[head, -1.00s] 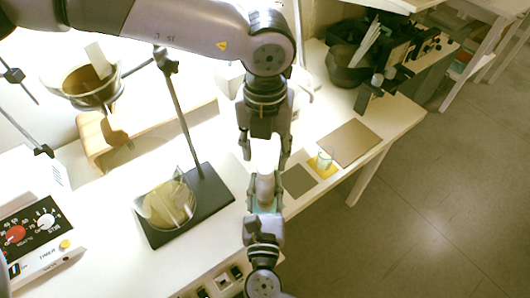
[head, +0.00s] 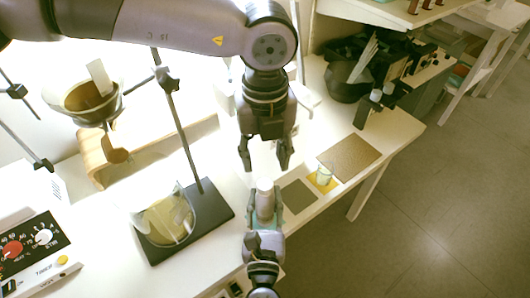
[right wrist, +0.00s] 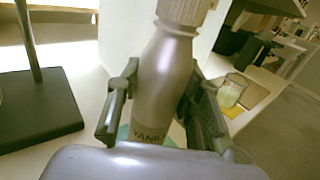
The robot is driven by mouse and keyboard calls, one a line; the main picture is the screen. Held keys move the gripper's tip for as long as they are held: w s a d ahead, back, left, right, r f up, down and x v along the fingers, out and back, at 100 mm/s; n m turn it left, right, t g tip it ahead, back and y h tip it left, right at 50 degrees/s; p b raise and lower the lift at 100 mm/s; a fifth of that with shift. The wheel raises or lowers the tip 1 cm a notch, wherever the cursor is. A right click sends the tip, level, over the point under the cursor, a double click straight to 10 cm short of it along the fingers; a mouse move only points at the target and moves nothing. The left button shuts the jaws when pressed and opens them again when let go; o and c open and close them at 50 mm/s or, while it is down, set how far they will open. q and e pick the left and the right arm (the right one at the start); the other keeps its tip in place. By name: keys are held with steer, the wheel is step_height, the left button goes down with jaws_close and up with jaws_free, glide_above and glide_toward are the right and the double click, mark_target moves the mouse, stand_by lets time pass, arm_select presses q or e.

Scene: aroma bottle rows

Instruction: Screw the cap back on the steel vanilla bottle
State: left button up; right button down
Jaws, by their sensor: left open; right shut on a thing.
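The steel vanilla bottle (head: 265,205) stands upright near the front of the white table. In the right wrist view it is a brushed silver bottle (right wrist: 165,80) with "VANIL" lettering low on its body. A pale ribbed cap (right wrist: 186,10) sits on its neck, and its top edge is cut off by the frame. My right gripper (head: 264,222) is shut around the bottle's body, one finger on each side. My left gripper (head: 265,165) points down just above the cap, fingers spread and empty. A teal patch shows under the bottle; most of it is hidden.
A black stand base (head: 215,200) and a glass vessel with yellowish contents (head: 168,218) are to the left. A small glass (head: 324,176) on a yellow mat, a grey mat (head: 298,196) and a brown board (head: 349,150) lie to the right. A timer box (head: 35,245) is far left.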

mark_target(265, 184)
arm_select(q)
steer(key=shift+f, duration=3.95)
steer(key=shift+c, duration=0.4)
jaws_close()
steer(key=shift+o, duration=0.7)
jaws_free()
steer(key=shift+r, duration=2.3)
steer(key=o, duration=0.6)
steer(key=shift+c, duration=0.2)
